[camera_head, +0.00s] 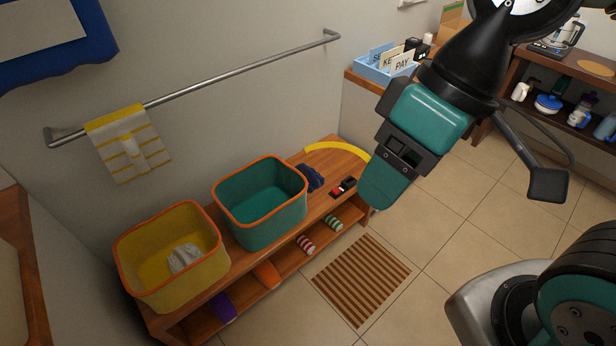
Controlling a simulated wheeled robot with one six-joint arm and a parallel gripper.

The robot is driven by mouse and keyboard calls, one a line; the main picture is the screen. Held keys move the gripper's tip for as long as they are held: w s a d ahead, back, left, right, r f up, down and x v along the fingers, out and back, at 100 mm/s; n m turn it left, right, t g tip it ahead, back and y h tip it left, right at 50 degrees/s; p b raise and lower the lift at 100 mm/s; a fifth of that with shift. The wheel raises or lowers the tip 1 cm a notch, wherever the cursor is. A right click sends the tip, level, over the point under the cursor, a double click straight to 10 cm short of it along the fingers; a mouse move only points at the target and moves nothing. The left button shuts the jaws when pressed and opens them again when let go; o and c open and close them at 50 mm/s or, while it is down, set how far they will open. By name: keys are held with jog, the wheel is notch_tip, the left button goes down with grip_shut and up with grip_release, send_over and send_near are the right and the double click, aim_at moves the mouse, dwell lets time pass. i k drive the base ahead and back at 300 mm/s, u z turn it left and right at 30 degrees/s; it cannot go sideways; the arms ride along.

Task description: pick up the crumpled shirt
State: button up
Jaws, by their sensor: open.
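A crumpled dark blue cloth (310,178) lies on the wooden bench, just right of the teal bin. A crumpled pale grey cloth (184,258) lies inside the yellow bin. Either could be the shirt; I cannot tell which from their shape. My gripper (378,192) hangs at the upper right of the bench, above and right of the blue cloth and apart from it. It is open, and I see nothing held; one finger mostly hides the other.
The teal bin (261,224) and the yellow bin (120,262), both orange-rimmed, stand on the bench (322,206). A small red and black item (343,187) lies near the blue cloth. A towel rail (240,74) runs along the wall. A striped mat (361,279) lies on open floor.

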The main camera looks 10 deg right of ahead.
aim_at(314, 179)
jog(key=z, duration=1.4)
jog(key=i, duration=1.6)
jog(key=u, duration=3.35)
